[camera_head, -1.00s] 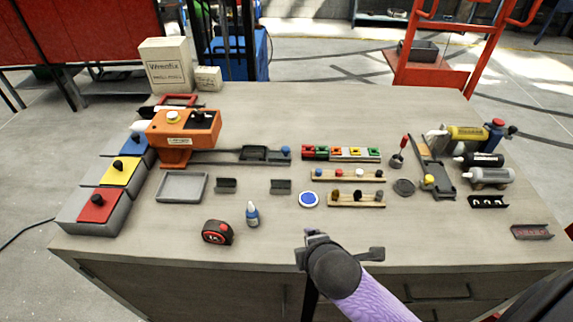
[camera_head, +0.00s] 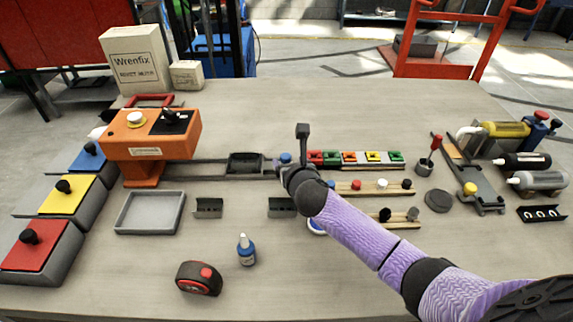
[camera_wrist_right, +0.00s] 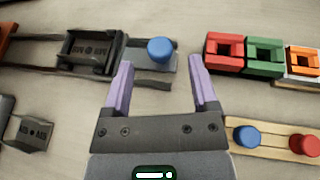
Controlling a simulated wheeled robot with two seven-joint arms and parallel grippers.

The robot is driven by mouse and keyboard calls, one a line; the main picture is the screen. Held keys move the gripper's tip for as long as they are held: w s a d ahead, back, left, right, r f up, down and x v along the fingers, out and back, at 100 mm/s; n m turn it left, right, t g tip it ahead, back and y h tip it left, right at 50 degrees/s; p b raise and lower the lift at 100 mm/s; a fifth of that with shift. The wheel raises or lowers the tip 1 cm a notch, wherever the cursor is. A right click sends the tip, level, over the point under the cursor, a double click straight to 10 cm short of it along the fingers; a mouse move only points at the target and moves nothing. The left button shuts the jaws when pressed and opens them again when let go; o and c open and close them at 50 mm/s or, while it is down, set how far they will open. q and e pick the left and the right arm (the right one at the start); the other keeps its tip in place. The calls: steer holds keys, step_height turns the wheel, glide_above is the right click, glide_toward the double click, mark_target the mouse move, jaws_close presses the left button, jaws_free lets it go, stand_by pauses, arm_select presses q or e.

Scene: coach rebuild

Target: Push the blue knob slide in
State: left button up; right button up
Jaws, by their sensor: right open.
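The slide with the blue knob (camera_head: 286,157) is the right end of a grey rail running to the orange machine (camera_head: 152,137). A dark holder (camera_head: 246,162) sits on the slide between knob and machine. My right gripper (camera_head: 282,165) is at the slide's right end, partly hiding it. In the right wrist view, the open purple fingers (camera_wrist_right: 161,75) are spread, with the blue knob (camera_wrist_right: 160,50) just past the tips and between their lines. I see no contact. The left gripper is not in view.
Green, red and orange blocks (camera_head: 350,158) stand close to the right of my gripper. Pegged wooden strips (camera_head: 345,188) lie near it, partly under my arm. A grey tray (camera_head: 150,212), a blue bottle (camera_head: 247,250) and a tape measure (camera_head: 199,278) are left and nearer.

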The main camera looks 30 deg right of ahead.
steer(key=shift+b+x, duration=0.4)
steer(key=shift+x, duration=1)
jaws_close()
